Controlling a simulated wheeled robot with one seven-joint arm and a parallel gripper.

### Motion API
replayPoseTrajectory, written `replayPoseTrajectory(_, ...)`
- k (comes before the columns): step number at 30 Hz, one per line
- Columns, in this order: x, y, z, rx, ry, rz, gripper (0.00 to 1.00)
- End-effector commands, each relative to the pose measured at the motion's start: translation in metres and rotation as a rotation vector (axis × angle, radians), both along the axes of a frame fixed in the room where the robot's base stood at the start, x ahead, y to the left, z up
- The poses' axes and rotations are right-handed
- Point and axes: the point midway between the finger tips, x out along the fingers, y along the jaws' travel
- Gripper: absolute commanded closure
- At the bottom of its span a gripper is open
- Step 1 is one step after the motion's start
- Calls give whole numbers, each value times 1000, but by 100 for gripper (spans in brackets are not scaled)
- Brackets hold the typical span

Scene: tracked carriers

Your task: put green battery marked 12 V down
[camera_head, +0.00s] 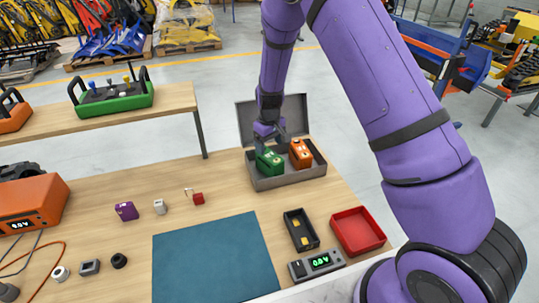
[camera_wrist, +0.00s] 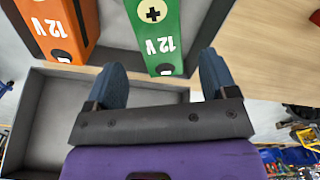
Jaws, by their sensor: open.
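The green battery (camera_head: 268,161) sits at the left part of an open grey case (camera_head: 287,182). In the wrist view, the green battery (camera_wrist: 153,38) shows its 12 V mark and a plus sign, upside down. My gripper (camera_head: 268,143) is above the green battery in the head view. In the wrist view, my gripper (camera_wrist: 163,65) is open, with one blue finger on either side of the battery's near end and gaps visible. An orange battery (camera_head: 300,153), also marked 12 V in the wrist view (camera_wrist: 62,28), is beside it. The battery's underside is hidden.
The case's raised lid (camera_head: 245,120) stands behind. A red tray (camera_head: 357,231), a black tray (camera_head: 301,230) and a meter (camera_head: 317,264) are in front. A teal mat (camera_head: 215,258) lies flat and empty. Small parts and an orange device (camera_head: 30,203) are at left.

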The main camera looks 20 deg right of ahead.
Motion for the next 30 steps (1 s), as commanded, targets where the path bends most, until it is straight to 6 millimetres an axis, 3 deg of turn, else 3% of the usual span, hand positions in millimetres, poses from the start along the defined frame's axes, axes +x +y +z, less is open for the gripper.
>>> replayPoseTrajectory(6, 0, 0, 32, 1, -2, 0, 21)
replayPoseTrajectory(16, -1, 0, 44, 1, -1, -2, 21)
replayPoseTrajectory(19, -3, -2, 59, 10, -12, -12, 21)
replayPoseTrajectory(23, -14, -7, 100, 34, -39, -40, 21)
replayPoseTrajectory(30, -56, -21, 192, 83, -103, -108, 21)
